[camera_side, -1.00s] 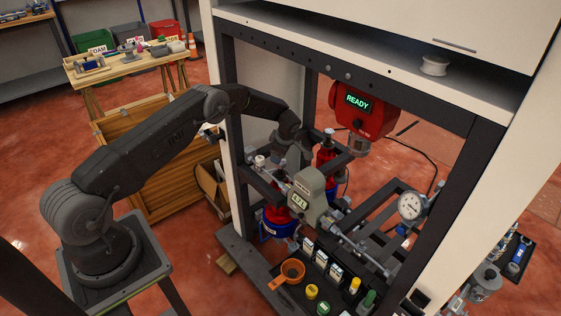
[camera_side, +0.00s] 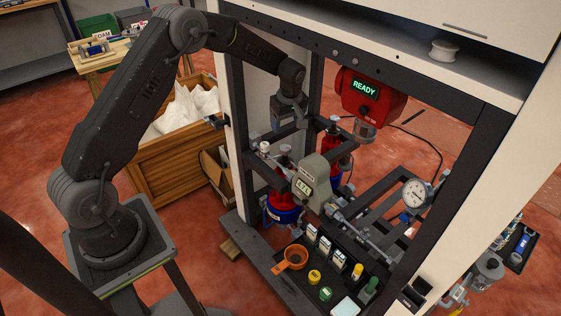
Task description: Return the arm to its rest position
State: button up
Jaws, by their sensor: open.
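My gripper (camera_side: 286,118) hangs from the raised, bent arm inside the dark frame, pointing down. It is open, and I see nothing held in it. It is above the red and blue bottles and left of the red READY unit (camera_side: 368,98), apart from it. A grey meter with a small display (camera_side: 311,181) sits below it on the pipe line.
The dark frame's left post (camera_side: 238,150) and top beam (camera_side: 350,55) stand close around the arm. A wooden crate (camera_side: 178,180) with white bags is behind the arm. A gauge (camera_side: 414,193) is at the right.

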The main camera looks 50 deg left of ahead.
jog(key=s+d+r+m+t+h, duration=0.1)
jog(key=s+d+r+m+t, duration=0.1)
jog(key=s+d+r+m, duration=0.7)
jog(key=s+d+r+m+t+h, duration=0.1)
jog(key=s+d+r+m, duration=0.35)
jog(key=s+r, duration=0.95)
jog(key=s+d+f+m+t, duration=0.1)
jog(key=s+d+m+t, duration=0.1)
jog(key=s, duration=0.8)
jog(key=shift+m, duration=0.35)
jog(key=shift+w+d+f, duration=0.1)
jog(key=shift+c, duration=0.4)
dwell(0.3)
